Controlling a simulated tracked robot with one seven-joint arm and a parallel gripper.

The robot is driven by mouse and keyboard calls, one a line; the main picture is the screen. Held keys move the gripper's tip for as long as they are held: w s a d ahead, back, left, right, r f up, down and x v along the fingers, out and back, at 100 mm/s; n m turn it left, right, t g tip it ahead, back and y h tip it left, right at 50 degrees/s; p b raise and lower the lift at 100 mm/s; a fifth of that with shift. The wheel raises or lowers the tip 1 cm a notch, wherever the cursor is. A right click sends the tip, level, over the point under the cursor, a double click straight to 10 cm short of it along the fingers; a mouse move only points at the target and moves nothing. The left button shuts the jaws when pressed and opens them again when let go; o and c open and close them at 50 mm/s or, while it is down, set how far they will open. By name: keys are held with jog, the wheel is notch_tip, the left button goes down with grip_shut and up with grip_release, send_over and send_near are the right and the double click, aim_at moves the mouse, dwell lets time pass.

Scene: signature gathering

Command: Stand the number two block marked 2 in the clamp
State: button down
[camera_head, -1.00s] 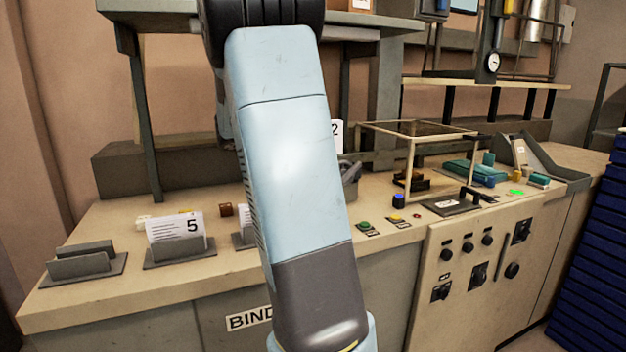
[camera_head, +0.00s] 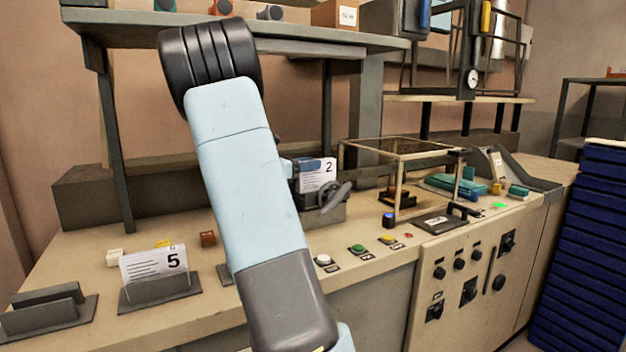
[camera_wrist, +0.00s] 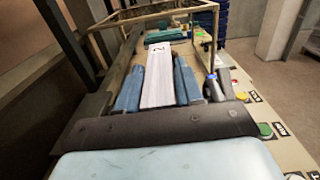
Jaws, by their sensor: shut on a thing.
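The number two block (camera_head: 317,174) is a white paper stack marked 2, upright just at or over the clamp. My gripper (camera_head: 298,166) has blue fingers and is mostly hidden behind my arm in the head view. In the wrist view the block (camera_wrist: 158,84) is squeezed between the two fingers of my gripper (camera_wrist: 158,78). The clamp (camera_head: 322,212) is a grey base with a dark lever, partly hidden by my arm. Its lever also shows right of the fingers in the wrist view (camera_wrist: 222,84). I cannot tell whether the block's bottom rests in it.
A block marked 5 (camera_head: 154,264) stands in a grey holder at left, beside an empty holder (camera_head: 48,308). Buttons (camera_head: 357,249) line the bench's front. A framed cover (camera_head: 400,152) stands right of the clamp. A shelf (camera_head: 240,32) hangs above.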

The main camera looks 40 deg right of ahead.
aim_at(311, 178)
jog(key=shift+w+d+f, duration=0.2)
jog(key=shift+d+f, duration=0.2)
jog(key=shift+f, duration=0.1)
jog(key=shift+w+d+f, duration=0.15)
jog(key=shift+d+f, duration=0.2)
jog(key=shift+f, duration=0.1)
notch_tip(311, 178, down, 2)
jog(key=shift+w+f, duration=0.15)
jog(key=shift+d+f, duration=0.1)
jog(key=shift+f, duration=0.3)
jog(key=shift+f, duration=0.1)
jog(key=c, duration=0.7)
grip_release()
